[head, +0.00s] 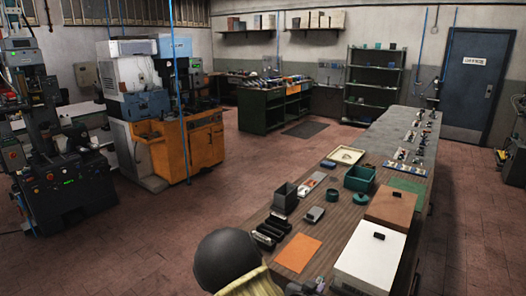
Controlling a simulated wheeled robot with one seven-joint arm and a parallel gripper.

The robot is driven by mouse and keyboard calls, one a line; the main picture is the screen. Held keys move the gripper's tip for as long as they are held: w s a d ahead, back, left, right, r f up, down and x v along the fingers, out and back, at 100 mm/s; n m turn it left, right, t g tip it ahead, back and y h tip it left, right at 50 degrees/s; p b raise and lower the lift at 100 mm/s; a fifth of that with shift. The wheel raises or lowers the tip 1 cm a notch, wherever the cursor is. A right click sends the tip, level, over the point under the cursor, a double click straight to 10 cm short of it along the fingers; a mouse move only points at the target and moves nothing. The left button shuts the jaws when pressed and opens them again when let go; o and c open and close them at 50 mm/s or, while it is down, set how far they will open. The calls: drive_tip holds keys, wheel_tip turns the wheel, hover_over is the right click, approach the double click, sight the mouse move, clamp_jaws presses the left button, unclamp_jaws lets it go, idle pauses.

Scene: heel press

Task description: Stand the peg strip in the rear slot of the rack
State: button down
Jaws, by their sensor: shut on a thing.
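A black slotted holder (266,238), which looks like the rack, sits near the left edge of the long wooden bench (337,222). Its slots are too small to tell apart here. I cannot pick out the peg strip with certainty. A pale strip with a reddish part (312,184) lies farther back on the bench, but I cannot tell what it is. My gripper cannot be made out in this view.
An orange sheet (298,252) lies right of the holder. A white box (368,262) and a brown box (390,209) stand along the right. A dark grey bin (285,198), a green bin (359,178) and a cream tray (343,156) stand behind. A dark rounded shape blocks the near left.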

drive_tip(key=shift+w+d+f, duration=0.15)
drive_tip(key=shift+d+f, duration=0.05)
drive_tip(key=shift+f, duration=0.05)
drive_tip(key=shift+d+f+n+y, duration=0.2)
drive_tip(key=shift+d+n+y, duration=0.05)
drive_tip(key=shift+n+y, duration=0.15)
drive_tip(key=shift+w+d+f+n+t+y, duration=0.2)
drive_tip(key=shift+f+n+t+y, duration=0.15)
drive_tip(key=shift+f, duration=0.2)
wheel_tip(320, 180, down, 9)
drive_tip(key=s+a+n+t+y, duration=0.1)
drive_tip(key=s+n+y, duration=0.2)
drive_tip(key=n+y, duration=0.2)
drive_tip(key=shift+a+t+y, duration=0.3)
drive_tip(key=shift+t+y, duration=0.05)
drive_tip(key=shift+y, duration=0.1)
drive_tip(key=shift+w+r, duration=0.15)
